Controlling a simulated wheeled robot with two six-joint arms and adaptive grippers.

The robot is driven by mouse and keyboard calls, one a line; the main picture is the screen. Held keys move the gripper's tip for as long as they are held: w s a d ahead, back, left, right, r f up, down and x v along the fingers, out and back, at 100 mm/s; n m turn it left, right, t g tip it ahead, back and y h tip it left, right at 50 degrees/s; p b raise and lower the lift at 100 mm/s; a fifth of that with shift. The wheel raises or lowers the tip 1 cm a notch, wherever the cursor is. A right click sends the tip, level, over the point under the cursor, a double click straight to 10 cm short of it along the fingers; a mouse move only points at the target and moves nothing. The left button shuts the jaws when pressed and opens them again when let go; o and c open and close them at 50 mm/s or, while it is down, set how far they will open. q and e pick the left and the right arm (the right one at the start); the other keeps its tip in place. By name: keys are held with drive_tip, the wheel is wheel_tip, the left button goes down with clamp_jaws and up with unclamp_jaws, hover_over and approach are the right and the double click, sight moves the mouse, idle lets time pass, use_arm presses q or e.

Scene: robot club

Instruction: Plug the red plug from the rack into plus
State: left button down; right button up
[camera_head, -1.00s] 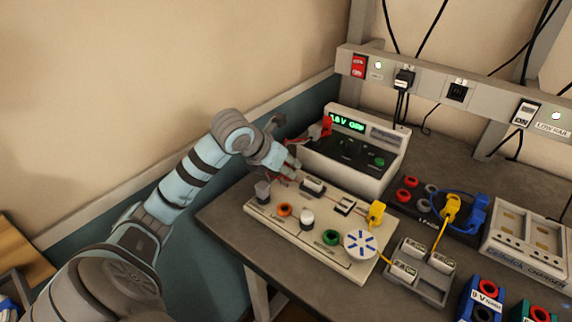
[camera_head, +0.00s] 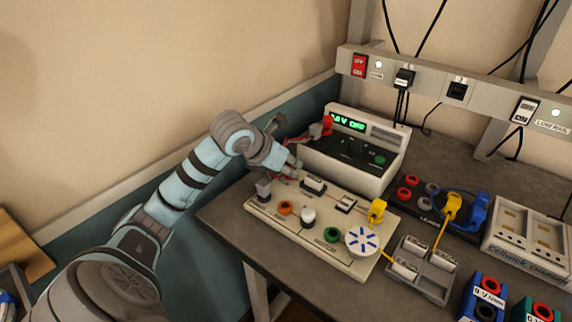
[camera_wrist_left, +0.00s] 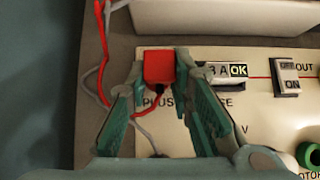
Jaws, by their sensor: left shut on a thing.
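My left gripper (camera_head: 294,172) reaches over the back left corner of the cream test board (camera_head: 262,206). In the left wrist view my left gripper (camera_wrist_left: 168,84) is shut on the red plug (camera_wrist_left: 159,67), with one finger on each side. The plug is right above the printed PLUS label (camera_wrist_left: 157,102). The PLUS socket is hidden beneath the plug, and I cannot tell whether the plug is seated. In the head view the held plug is mostly hidden by the fingers. My right gripper is not in view.
A power supply (camera_head: 375,178) with a green display stands behind the board, with a red connector (camera_head: 321,129) at its left. Red and grey leads (camera_wrist_left: 101,70) run left of the held plug. Yellow plug (camera_head: 377,210), cell holder (camera_head: 432,285) and charger (camera_head: 520,252) lie rightward.

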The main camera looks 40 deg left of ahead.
use_arm(q)
drive_tip(key=c, duration=1.3)
unclamp_jaws()
drive_tip(key=shift+s+d+f+g, duration=0.1)
drive_tip(key=shift+s+f+g, duration=0.05)
drive_tip(key=shift+f, duration=0.25)
drive_tip(key=shift+s+d+f+g, duration=0.1)
drive_tip(key=shift+s+f+g, duration=0.05)
drive_tip(key=shift+f, duration=0.25)
drive_tip(key=shift+c, duration=0.2)
drive_tip(key=shift+w+a+f, duration=0.15)
drive_tip(key=shift+w+a, duration=0.05)
drive_tip(key=shift+w, duration=0.05)
wheel_tip(320, 180, up, 10)
drive_tip(key=shift+w+r, duration=0.15)
drive_tip(key=shift+r, duration=0.05)
